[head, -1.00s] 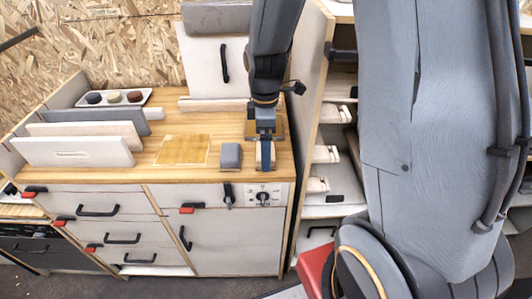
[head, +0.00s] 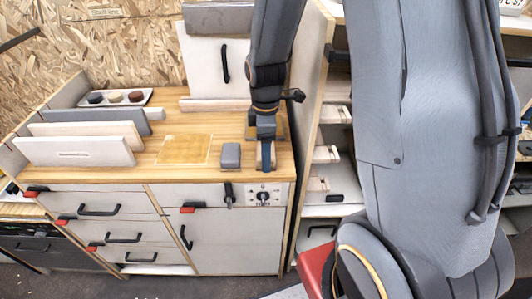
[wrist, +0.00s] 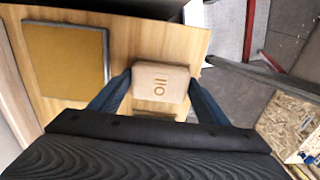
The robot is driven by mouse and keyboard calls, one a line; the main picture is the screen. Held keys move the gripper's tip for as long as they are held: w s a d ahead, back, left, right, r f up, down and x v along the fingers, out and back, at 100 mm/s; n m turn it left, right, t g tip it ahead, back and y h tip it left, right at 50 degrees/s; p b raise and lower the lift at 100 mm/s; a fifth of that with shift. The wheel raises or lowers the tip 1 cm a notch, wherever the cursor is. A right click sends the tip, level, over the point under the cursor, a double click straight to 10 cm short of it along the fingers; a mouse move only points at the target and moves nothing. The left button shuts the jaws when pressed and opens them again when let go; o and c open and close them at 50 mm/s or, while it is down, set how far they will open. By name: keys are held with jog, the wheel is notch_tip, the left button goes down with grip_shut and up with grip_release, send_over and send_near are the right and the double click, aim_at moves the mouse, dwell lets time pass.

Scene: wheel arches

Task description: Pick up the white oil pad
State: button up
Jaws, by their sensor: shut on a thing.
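The white oil pad (wrist: 160,82) is a small pale beige block with brown "oil" lettering on its upper face, in the middle of the wrist view. My gripper (wrist: 158,88) is shut on it, with one dark blue finger against its left side and one against its right. In the head view my gripper (head: 266,156) points down at the front right of the wooden worktop (head: 200,125). There its finger hides most of the pad. I cannot tell whether the pad touches the worktop.
A grey block (head: 230,156) stands close left of my gripper. A flat yellow-brown square (head: 183,149) lies farther left. A yellow board with grey edges (wrist: 65,60) lies beside the pad. Upright panels (head: 75,152) and a tray with round pads (head: 115,97) stand at left. Shelving is at right.

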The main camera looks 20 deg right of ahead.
jog(key=shift+r, duration=0.1)
notch_tip(320, 180, up, 28)
jog(key=b, duration=0.5)
jog(key=o, duration=0.5)
jog(key=shift+c, duration=1.3)
